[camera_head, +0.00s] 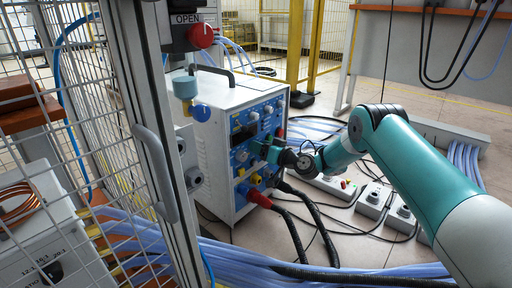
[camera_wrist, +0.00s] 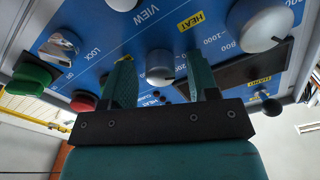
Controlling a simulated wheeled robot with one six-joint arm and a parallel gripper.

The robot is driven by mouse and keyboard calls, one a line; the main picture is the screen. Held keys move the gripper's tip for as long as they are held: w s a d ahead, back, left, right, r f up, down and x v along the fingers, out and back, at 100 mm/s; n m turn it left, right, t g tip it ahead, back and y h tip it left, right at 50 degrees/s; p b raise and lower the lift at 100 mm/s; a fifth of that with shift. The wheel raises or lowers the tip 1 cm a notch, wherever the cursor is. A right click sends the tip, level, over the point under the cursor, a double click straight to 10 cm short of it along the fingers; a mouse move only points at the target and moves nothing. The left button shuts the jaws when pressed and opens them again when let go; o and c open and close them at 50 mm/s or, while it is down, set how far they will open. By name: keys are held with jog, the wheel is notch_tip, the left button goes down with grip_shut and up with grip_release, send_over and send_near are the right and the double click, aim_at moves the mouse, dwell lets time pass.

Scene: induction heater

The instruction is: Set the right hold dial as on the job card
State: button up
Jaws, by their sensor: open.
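The heater's blue control panel (camera_head: 246,140) is on the front of a white cabinet in the head view. My gripper (camera_head: 268,153) is at this panel, and its arm hides part of it. In the wrist view my gripper (camera_wrist: 160,62) is open, with one teal finger on each side of a small pale dial (camera_wrist: 159,68). I cannot tell whether the fingers touch it. A larger white dial (camera_wrist: 262,26) sits to the right, beside the marks 800 and 1000. I cannot tell which dial is the right hold dial. No job card can be made out.
A green knob (camera_wrist: 32,78), a red knob (camera_wrist: 84,101) and a LOCK switch (camera_wrist: 60,45) are left of the fingers; a small black lever (camera_wrist: 270,104) is right. Thick cables (camera_head: 300,215) hang below.

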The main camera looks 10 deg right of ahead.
jog(key=c, duration=0.9)
jog(key=m+p, duration=0.2)
jog(key=m, duration=0.1)
jog(key=shift+r, duration=0.1)
jog(key=m+p, duration=0.1)
jog(key=m, duration=0.4)
jog(key=shift+m+p, duration=0.3)
jog(key=shift+p, duration=0.1)
jog(key=shift+f, duration=0.2)
jog(key=o, duration=0.9)
